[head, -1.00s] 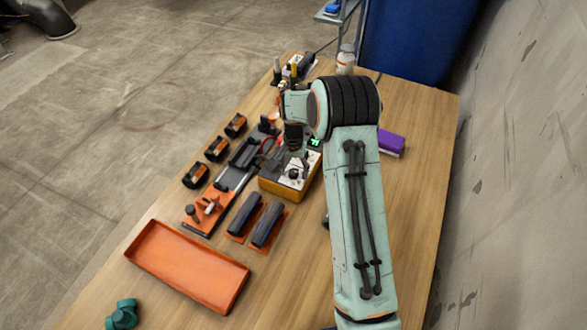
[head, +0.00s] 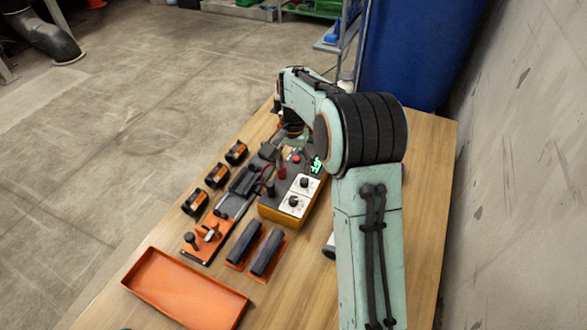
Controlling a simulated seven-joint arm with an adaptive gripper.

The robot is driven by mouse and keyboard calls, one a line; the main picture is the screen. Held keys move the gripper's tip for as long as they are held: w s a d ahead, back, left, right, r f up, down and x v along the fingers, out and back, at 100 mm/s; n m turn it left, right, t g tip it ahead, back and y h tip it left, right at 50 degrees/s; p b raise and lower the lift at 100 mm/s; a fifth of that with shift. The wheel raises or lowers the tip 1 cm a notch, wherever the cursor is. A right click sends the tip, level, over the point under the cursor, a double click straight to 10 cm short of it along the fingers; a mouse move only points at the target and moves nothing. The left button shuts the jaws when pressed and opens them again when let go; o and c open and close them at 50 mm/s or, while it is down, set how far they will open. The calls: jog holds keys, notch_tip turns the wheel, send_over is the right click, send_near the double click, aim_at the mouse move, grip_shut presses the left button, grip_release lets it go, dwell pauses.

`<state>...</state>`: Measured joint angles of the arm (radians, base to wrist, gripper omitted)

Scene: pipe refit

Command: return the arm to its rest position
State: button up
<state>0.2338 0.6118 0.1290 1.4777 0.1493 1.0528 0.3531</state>
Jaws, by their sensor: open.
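My gripper (head: 291,134) is a small dark shape at the end of my pale green arm, above the far part of the bench. It is open, though its fingers are small and partly lost against the dark parts behind. I see nothing held in it. My forearm runs up the right side of the bench and bends left at a large black-banded joint. The orange and black pipe fixture (head: 207,236) lies below and left of the gripper. The yellow box with white knob panels (head: 293,203) stands just below it.
An orange tray (head: 185,290) lies at the near left. Two dark cylinders on an orange holder (head: 266,254) lie beside the box. Several black and orange blocks (head: 217,175) line the left edge. A blue bin (head: 420,50) and a wall stand at the right.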

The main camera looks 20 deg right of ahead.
dwell(0.3)
jog(key=s+a+r+n+t, duration=0.1)
jog(key=s+a+r+t, duration=0.2)
jog(key=r, duration=0.4)
jog(key=s+a+r+n, duration=0.1)
jog(key=s+a+r, duration=0.1)
jog(key=s+r, duration=0.4)
jog(key=s+a+f+n+g, duration=0.1)
jog(key=s+a+f+n, duration=0.1)
jog(key=s, duration=0.9)
jog(key=s+a+f+n+g, duration=0.1)
jog(key=s+f+n, duration=0.3)
jog(key=s, duration=0.6)
jog(key=shift+s+a+f+g+y, duration=0.3)
jog(key=shift+s+a+g+y, duration=0.1)
jog(key=shift+g, duration=0.2)
